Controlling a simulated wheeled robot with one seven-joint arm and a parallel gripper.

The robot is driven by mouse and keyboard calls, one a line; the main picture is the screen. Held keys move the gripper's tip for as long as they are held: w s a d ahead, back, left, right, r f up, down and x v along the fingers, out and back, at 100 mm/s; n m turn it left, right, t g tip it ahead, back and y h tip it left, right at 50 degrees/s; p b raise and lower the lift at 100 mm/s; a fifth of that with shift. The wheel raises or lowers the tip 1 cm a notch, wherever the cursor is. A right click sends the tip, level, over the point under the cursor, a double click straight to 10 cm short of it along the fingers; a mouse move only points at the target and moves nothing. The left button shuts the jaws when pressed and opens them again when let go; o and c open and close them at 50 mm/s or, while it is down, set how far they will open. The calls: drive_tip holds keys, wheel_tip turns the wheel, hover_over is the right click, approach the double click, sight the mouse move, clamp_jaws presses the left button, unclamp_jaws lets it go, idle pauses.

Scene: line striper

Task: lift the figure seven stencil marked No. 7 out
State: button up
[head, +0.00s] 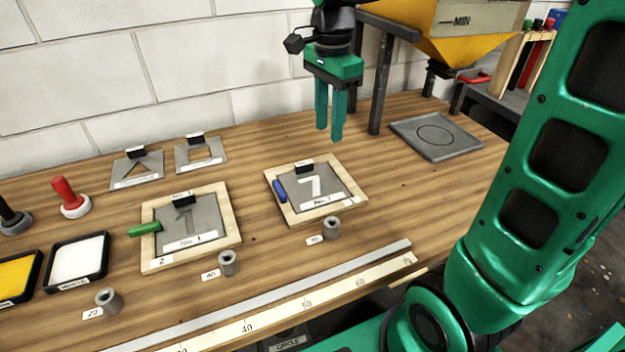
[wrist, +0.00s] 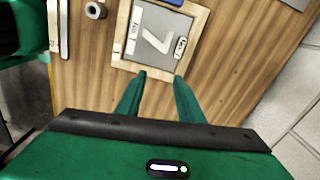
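The figure seven stencil (head: 335,182) is a grey plate with a 7 cut-out, a white label along its front edge and a black grip (head: 304,167) at its back edge. It lies flat in a light wooden frame (head: 276,207), with a blue piece (head: 280,190) at its left side. The stencil (wrist: 173,29) and frame (wrist: 201,24) also show at the top of the wrist view. My gripper (head: 329,134) hangs above the bench, behind the frame in the head view, fingers down. The fingers (wrist: 160,75) are apart with nothing between them.
A second framed stencil (head: 208,211) with a green piece (head: 145,229) lies left. Two loose stencils (head: 137,169) (head: 200,154) lie behind it. A grey tray (head: 437,136) and hopper stand (head: 381,85) are at right. A small grey cylinder (head: 331,228) stands before the seven's frame.

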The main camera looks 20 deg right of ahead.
drive_tip(key=w+a+m, duration=0.1)
drive_tip(key=w+a, duration=0.2)
hover_over(304, 162)
drive_tip(key=shift+m, duration=0.4)
drive_tip(key=f, duration=0.5)
drive_tip(key=shift+d+f, duration=0.1)
drive_tip(key=shift+d, duration=0.2)
drive_tip(key=shift+a+f, duration=0.15)
drive_tip(key=shift+f, duration=1.15)
drive_tip(key=shift+a+f, duration=0.15)
drive_tip(key=shift+f, duration=1.15)
clamp_jaws()
